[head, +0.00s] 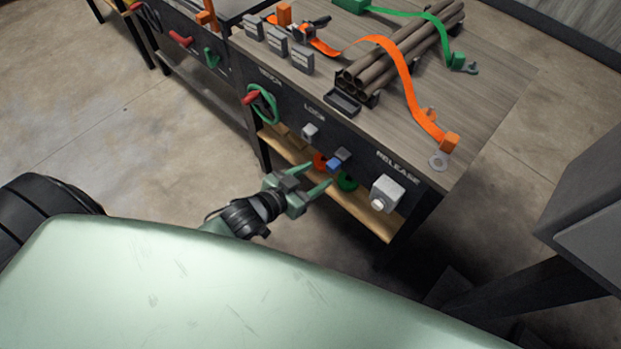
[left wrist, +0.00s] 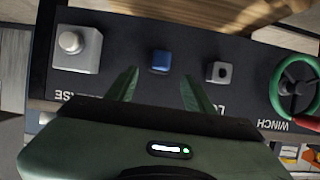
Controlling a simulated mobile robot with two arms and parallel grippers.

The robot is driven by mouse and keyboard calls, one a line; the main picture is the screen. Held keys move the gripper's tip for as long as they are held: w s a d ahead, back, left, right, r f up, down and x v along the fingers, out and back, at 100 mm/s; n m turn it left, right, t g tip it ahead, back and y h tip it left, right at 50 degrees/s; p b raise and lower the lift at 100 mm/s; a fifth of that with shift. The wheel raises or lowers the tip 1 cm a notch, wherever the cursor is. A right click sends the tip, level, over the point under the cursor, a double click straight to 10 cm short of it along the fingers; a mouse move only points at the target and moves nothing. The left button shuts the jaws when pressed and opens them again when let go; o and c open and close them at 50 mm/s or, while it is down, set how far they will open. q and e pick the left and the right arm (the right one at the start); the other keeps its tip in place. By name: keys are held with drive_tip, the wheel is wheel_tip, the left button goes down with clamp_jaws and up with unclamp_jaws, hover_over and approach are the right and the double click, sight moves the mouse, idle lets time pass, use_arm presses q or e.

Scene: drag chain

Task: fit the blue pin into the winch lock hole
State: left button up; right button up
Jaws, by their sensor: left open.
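The blue pin (head: 333,166) shows as a small blue block on the front panel of the bench, beside a dark block. In the left wrist view the blue pin (left wrist: 161,60) lies just beyond the fingertips, roughly centred between them. My left gripper (head: 318,174) is open and empty, with its green fingers pointing at the pin; they also show in the left wrist view (left wrist: 160,79). The lock block (head: 310,131) is light grey, under the LOCK label. Its dark hole shows in the left wrist view (left wrist: 222,72), right of the pin. My right gripper is out of view.
A green winch wheel (head: 262,103) with a red handle and a grey release box (head: 386,194) flank the lock on the panel. A wooden shelf (head: 365,217) runs below, holding orange and green rings. Pipes (head: 405,48) and straps lie on the bench top.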

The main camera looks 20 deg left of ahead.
sight(329, 168)
use_arm(q)
drive_tip(key=x, duration=0.6)
drive_tip(key=shift+w+f+b, duration=0.25)
drive_tip(key=shift+w+b, duration=0.05)
drive_tip(key=shift+d, duration=0.1)
clamp_jaws()
